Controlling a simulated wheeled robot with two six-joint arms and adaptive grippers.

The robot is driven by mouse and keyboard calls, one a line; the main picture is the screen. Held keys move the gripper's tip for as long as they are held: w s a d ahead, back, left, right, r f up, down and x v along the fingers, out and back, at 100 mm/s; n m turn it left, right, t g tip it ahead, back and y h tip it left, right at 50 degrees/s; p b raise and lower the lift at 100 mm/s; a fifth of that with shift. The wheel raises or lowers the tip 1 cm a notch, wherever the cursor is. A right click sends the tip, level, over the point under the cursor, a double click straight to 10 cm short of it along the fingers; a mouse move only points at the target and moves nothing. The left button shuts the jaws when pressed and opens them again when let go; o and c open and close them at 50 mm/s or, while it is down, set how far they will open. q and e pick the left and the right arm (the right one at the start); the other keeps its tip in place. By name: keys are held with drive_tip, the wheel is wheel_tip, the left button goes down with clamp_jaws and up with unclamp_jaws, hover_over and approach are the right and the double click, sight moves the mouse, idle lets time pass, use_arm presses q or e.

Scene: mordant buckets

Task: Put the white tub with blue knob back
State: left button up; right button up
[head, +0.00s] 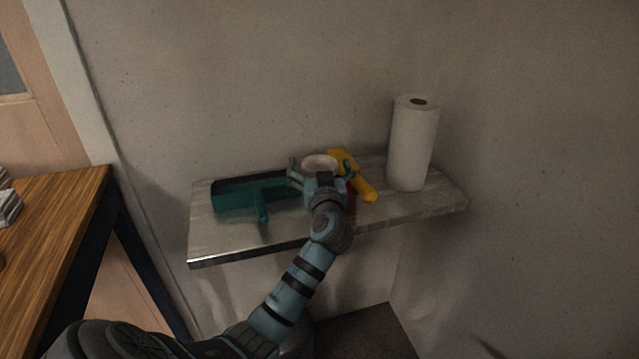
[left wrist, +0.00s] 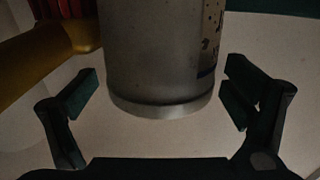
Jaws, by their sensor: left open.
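A pale round tub (head: 319,160) stands on the wall shelf (head: 225,239), its lower part hidden behind my left gripper (head: 321,172) in the head view. In the left wrist view it is a grey-white cylinder (left wrist: 155,55) with a dark-marked label on one side. No blue knob shows in either view. My left gripper (left wrist: 160,100) is open, with one finger on each side of the tub and visible gaps between. My right gripper is not in view.
A teal dustpan-like tool (head: 235,196) lies left of the tub. A yellow-handled brush (head: 358,182) with red bristles lies close on its right. A paper towel roll (head: 411,145) stands at the shelf's right. A wooden table (head: 60,215) is at far left. The shelf's front left is clear.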

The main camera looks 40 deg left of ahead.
use_arm(q)
drive_tip(key=shift+w+a+f, duration=0.1)
drive_tip(key=shift+w+a, duration=0.1)
drive_tip(key=shift+a, duration=0.1)
drive_tip(key=shift+d, duration=0.1)
drive_tip(key=c, duration=2)
